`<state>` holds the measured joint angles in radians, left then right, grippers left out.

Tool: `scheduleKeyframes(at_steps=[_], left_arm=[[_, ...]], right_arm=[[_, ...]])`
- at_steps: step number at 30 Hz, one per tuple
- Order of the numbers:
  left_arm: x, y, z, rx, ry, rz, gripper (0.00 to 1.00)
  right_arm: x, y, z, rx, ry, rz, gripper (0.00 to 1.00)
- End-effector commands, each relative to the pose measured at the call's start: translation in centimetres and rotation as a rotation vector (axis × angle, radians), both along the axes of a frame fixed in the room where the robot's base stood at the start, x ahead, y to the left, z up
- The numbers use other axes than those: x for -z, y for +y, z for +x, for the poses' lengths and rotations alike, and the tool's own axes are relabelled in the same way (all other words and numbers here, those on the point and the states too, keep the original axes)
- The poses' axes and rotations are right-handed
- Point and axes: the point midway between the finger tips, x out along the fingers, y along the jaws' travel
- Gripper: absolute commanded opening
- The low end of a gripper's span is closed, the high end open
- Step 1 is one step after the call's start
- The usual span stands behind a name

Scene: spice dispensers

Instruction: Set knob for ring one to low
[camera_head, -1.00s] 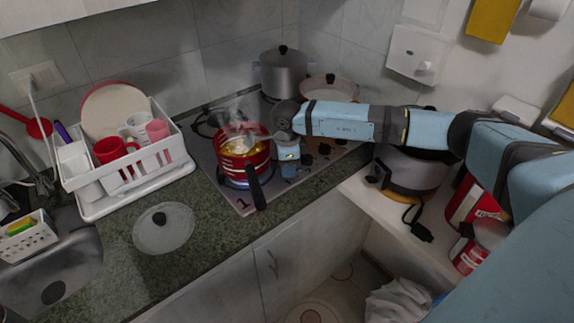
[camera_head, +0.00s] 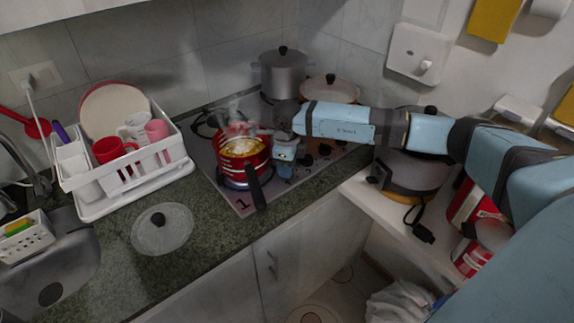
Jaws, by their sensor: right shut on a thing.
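The stove (camera_head: 228,192) is set into the counter, with the number 1 marked at its front left corner. A red pot (camera_head: 256,160) with yellowish steaming contents and a black handle sits on the front left ring. Only a faint trace of flame shows under it. My right gripper (camera_head: 286,171) points down just right of the pot, over the stove's row of knobs. It is shut on a knob, which it hides, so the knob's setting cannot be read. Other black knobs (camera_head: 324,149) show to its right. My left gripper is not in view.
A grey lidded pot (camera_head: 284,77) and a pale lidded pan (camera_head: 330,90) stand at the back of the stove. A glass lid (camera_head: 162,230) lies on the counter, near a white dish rack (camera_head: 128,186). A cooker (camera_head: 415,168) stands below my right arm.

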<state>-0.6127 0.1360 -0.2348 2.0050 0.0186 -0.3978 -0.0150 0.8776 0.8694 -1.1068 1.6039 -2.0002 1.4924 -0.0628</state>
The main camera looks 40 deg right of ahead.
Motion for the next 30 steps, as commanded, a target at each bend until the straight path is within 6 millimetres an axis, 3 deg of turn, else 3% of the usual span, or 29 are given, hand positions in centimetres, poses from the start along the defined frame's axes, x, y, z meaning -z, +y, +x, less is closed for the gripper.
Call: scheduleKeyframes(at_steps=[5, 6, 9, 20, 25, 30], left_arm=[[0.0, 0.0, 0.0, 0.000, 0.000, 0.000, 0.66], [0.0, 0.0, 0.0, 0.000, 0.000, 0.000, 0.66], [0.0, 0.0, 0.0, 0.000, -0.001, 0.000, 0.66], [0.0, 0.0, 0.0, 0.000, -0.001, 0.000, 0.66], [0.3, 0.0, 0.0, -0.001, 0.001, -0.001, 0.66], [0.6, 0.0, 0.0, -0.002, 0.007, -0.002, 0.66]], right_arm=[[-0.1, 0.0, 0.1, 0.000, -0.001, 0.000, 0.17], [-0.1, 0.0, 0.1, 0.000, -0.001, 0.000, 0.45], [-0.1, 0.0, 0.0, -0.001, -0.001, 0.000, 0.66], [-0.5, 0.0, 0.1, -0.001, -0.002, 0.001, 0.66], [-3.0, -0.1, 0.1, -0.002, -0.004, 0.000, 0.66], [-7.1, 0.0, 0.1, -0.002, -0.006, 0.000, 0.66]])
